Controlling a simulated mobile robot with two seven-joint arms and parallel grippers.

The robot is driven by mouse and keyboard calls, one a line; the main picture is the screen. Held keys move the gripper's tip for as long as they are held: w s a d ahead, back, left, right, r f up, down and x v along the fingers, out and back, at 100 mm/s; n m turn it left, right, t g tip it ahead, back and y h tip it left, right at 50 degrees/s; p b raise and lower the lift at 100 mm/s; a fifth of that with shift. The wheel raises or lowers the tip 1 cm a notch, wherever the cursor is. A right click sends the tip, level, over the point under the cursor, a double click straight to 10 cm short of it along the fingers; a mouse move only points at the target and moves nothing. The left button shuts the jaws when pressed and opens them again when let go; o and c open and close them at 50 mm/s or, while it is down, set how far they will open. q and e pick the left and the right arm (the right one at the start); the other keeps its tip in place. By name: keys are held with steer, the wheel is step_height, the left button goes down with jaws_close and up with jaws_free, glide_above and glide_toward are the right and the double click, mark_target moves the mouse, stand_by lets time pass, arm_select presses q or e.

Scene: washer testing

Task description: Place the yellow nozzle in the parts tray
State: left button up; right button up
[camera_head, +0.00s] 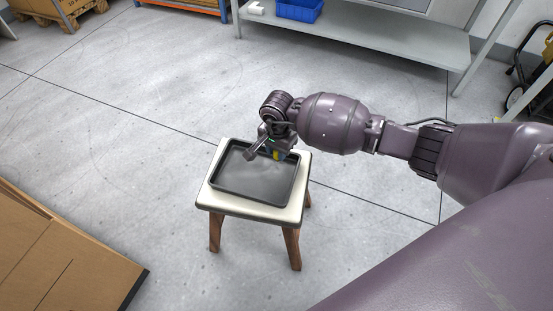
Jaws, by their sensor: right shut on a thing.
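The parts tray (243,188) is a dark, shallow rectangular tray. It lies on a small white stool with wooden legs (290,214), and its visible floor looks empty. My right gripper (268,152) is over the far right part of the tray, with my arm reaching in from the right. The gripper hides the rest, and I cannot tell whether the nozzle touches the tray. My left gripper is not in view.
A cardboard box (60,262) stands at the lower left. A grey metal shelf (370,36) with a blue bin (299,10) is at the back. A wooden pallet (62,14) is at the far left. The floor around the stool is clear.

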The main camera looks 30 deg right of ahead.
step_height(320, 180, down, 5)
steer(key=shift+s+b, duration=0.15)
steer(key=shift+b, duration=0.45)
steer(key=shift+f, duration=0.1)
steer(key=shift+r, duration=0.2)
steer(key=shift+f, duration=0.15)
steer(key=o, duration=0.9)
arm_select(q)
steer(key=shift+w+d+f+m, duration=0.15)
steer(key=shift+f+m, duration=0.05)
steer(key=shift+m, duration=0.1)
